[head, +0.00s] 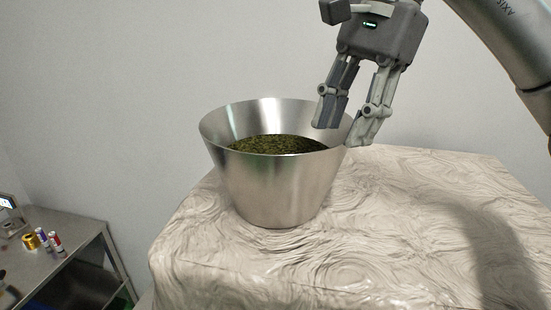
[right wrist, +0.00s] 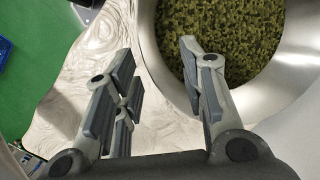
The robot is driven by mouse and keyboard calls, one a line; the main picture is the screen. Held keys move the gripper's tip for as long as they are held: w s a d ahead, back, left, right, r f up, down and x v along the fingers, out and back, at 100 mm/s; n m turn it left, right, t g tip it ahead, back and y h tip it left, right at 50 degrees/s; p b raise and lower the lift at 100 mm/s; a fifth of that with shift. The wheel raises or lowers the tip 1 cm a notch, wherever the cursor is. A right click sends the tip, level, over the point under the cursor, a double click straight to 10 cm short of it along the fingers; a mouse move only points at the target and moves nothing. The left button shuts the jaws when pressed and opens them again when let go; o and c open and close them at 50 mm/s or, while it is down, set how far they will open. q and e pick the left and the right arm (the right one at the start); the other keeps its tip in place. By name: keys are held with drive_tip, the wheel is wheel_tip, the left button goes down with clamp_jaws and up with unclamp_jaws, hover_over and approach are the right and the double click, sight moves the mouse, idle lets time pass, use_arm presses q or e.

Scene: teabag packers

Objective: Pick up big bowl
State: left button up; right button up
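The big bowl (head: 272,185) is a silver metal bowl with sloping sides, upright on the table, with green-brown tea leaves (head: 278,144) inside. My right gripper (head: 342,134) is at the bowl's right rim, pointing down. Its fingers are apart, one over the inside of the bowl and one outside the wall. In the right wrist view the bowl rim (right wrist: 150,45) passes between the open fingers (right wrist: 160,85), and the leaves fill the upper right. I cannot tell if a finger touches the wall. My left gripper is not in view.
The bowl stands on a table with a pale, swirled top (head: 400,220), clear to the right and in front. A grey metal side table (head: 70,250) at the lower left holds small spools (head: 31,241) and a device with a screen. A plain wall is behind.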

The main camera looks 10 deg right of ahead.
sight(322, 178)
drive_tip(key=x, duration=0.3)
drive_tip(key=shift+s+f, duration=0.1)
drive_tip(key=shift+f, duration=0.15)
drive_tip(key=shift+a+f+b, duration=0.1)
drive_tip(key=shift+f+b, duration=0.1)
drive_tip(key=shift+b, duration=0.1)
drive_tip(key=shift+a+f, duration=0.25)
drive_tip(key=shift+f, duration=0.4)
drive_tip(key=shift+a+f+p, duration=0.15)
drive_tip(key=shift+f+p, duration=0.15)
drive_tip(key=shift+p, duration=0.25)
drive_tip(key=shift+p+x, duration=0.4)
drive_tip(key=shift+x, duration=1.25)
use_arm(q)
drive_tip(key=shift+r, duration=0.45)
use_arm(e)
clamp_jaws()
